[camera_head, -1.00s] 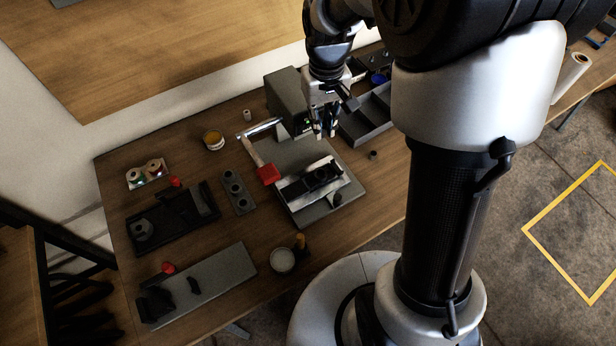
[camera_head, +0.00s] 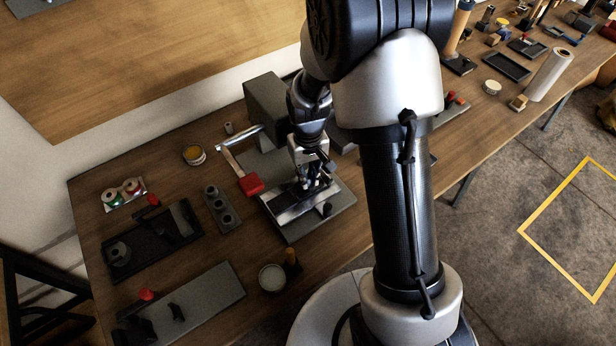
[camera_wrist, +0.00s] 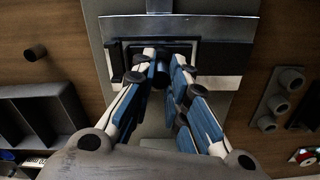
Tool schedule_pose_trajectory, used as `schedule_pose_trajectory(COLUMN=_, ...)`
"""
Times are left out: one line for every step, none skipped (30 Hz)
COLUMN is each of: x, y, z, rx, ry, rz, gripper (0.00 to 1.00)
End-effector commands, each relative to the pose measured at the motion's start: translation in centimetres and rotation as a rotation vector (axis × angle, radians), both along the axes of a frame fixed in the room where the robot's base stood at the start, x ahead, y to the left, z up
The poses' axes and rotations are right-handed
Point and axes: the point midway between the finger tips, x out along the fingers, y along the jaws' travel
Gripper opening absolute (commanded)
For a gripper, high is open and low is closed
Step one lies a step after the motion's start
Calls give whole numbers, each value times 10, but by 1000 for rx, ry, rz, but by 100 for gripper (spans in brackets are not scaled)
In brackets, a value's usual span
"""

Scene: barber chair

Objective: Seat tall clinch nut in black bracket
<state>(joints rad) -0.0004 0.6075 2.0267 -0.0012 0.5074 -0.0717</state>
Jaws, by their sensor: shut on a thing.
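My gripper (camera_head: 314,184) points down over the press's bright slide plate (camera_head: 292,212). In the wrist view its fingers (camera_wrist: 164,62) close in around a small dark piece; fingers and shadow mostly hide it, so I cannot tell its shape. The black bracket (camera_wrist: 190,50) lies on the plate under the fingertips, largely covered by them in both views. I cannot tell whether the held piece touches the bracket or is above it.
The press lever with its red grip (camera_head: 251,185) stands close left of my gripper. A grey block with round sockets (camera_head: 222,208) is farther left. A compartment bin (camera_wrist: 40,115) and a small dark cylinder (camera_wrist: 36,53) lie on the other side.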

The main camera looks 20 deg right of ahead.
Motion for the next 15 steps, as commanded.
schedule_pose_trajectory(x=0, y=0, z=-7, rx=0, ry=0, rz=0, gripper=0)
schedule_pose_trajectory(x=0, y=0, z=-8, rx=0, ry=-1, rz=0, gripper=0)
schedule_pose_trajectory(x=0, y=0, z=-8, rx=0, ry=-2, rz=0, gripper=0)
schedule_pose_trajectory(x=1, y=0, z=-7, rx=0, ry=-2, rz=0, gripper=0)
schedule_pose_trajectory(x=1, y=0, z=-7, rx=0, ry=-3, rz=0, gripper=0)
schedule_pose_trajectory(x=1, y=0, z=-7, rx=0, ry=-3, rz=0, gripper=0)
schedule_pose_trajectory(x=1, y=0, z=-7, rx=0, ry=-3, rz=0, gripper=0)
schedule_pose_trajectory(x=1, y=0, z=-7, rx=0, ry=-2, rz=0, gripper=0)
schedule_pose_trajectory(x=1, y=0, z=-7, rx=0, ry=-2, rz=0, gripper=0)
schedule_pose_trajectory(x=1, y=0, z=-8, rx=0, ry=-2, rz=0, gripper=0)
schedule_pose_trajectory(x=1, y=0, z=-9, rx=0, ry=-2, rz=0, gripper=0)
schedule_pose_trajectory(x=0, y=0, z=-10, rx=0, ry=-2, rz=0, gripper=0)
schedule_pose_trajectory(x=0, y=0, z=-11, rx=0, ry=-2, rz=0, gripper=15)
schedule_pose_trajectory(x=0, y=0, z=-10, rx=0, ry=-2, rz=0, gripper=17)
schedule_pose_trajectory(x=0, y=0, z=-10, rx=0, ry=-2, rz=0, gripper=20)
